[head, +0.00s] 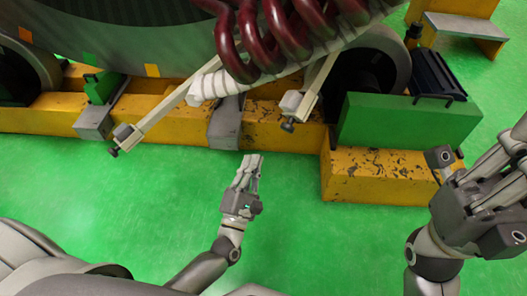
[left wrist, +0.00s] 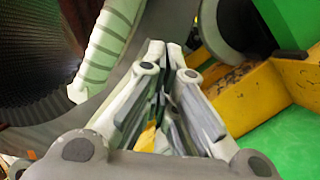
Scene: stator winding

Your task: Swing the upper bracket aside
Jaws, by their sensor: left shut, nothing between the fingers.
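Two pale bar-shaped brackets show in the head view. The left bracket (head: 165,107) slants down to a dark-tipped clamp block. The right bracket (head: 318,80) slants down to a similar block. I cannot tell which is the upper one. My left gripper (head: 252,160) is shut and empty, below and left of the right bracket's block, apart from both brackets in the picture. Its closed fingers (left wrist: 165,48) also show in the left wrist view. My right gripper (head: 508,150) is at the right edge, partly cut off, and its finger opening is unclear.
Dark red coils (head: 275,35) and a white wrapped bar (head: 215,85) hang above the brackets. A yellow base (head: 375,172) with a green block (head: 405,122) and rollers (head: 385,55) stands behind. The green floor (head: 330,235) in front is clear.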

